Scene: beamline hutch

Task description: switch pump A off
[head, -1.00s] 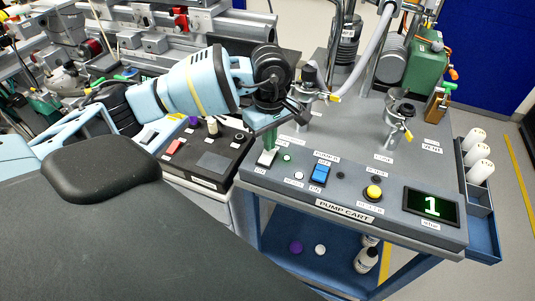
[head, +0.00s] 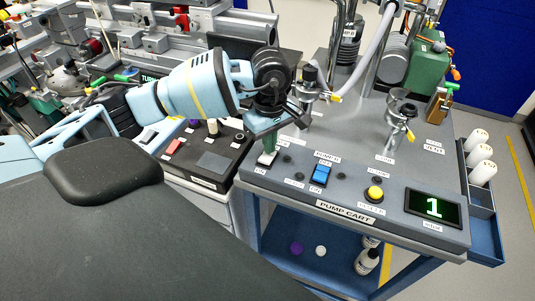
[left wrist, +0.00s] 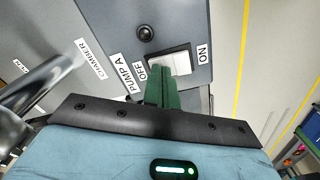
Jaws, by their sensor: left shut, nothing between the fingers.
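The pump A switch is a white rocker (head: 267,158) at the left end of the pump cart panel. It also shows in the left wrist view (left wrist: 168,60), between the labels OFF and ON, next to the label PUMP A. My left gripper (head: 270,143) points down at the rocker, its green fingers (left wrist: 163,88) shut and empty. The fingertips are at the rocker's OFF end and hide part of it; I cannot tell whether they touch. The small lamp (left wrist: 145,32) beside the rocker is dark. My right gripper is not in view.
A blue rocker (head: 320,174) for pump B, a yellow button (head: 374,193) and a green display reading 1 (head: 433,207) are on the same panel. A valve (head: 309,80) with a hose stands close behind my gripper. A black control box (head: 205,160) is at the left.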

